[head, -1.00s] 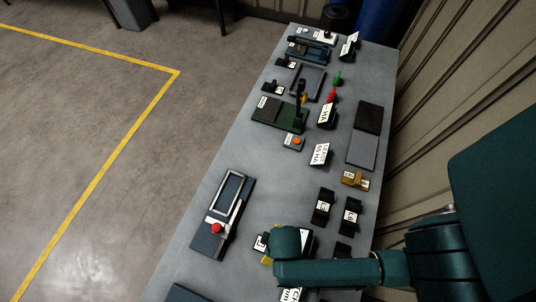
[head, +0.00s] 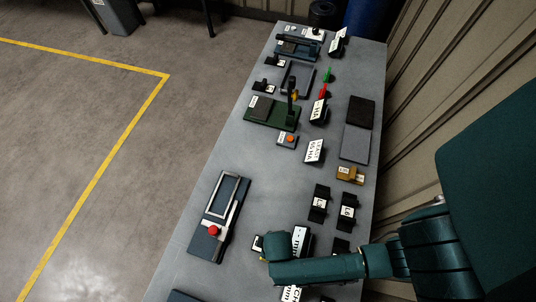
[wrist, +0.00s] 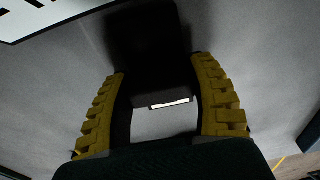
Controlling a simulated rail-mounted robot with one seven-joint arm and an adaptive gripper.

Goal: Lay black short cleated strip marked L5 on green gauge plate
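My gripper (wrist: 160,75) shows in the wrist view with its two yellow fingers spread apart. A dark piece with a small white label (wrist: 150,42) lies beyond and partly between the fingertips; I see no clear grip on it. In the head view, a dark piece with a white label (head: 257,243) shows beside the end of my arm, which hides most of it; its mark is not readable. Two black strips with white labels, one (head: 319,204) and one apparently marked L6 (head: 347,212), lie to the right. The green gauge plate (head: 284,118) lies farther up the table, with a dark pad on it.
A dark blue fixture with a red knob (head: 212,231) lies left of my arm. An orange-button box (head: 288,141), label stands (head: 314,150) and a brown block (head: 350,174) stand farther up the grey table (head: 262,180). The table's middle is mostly clear.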

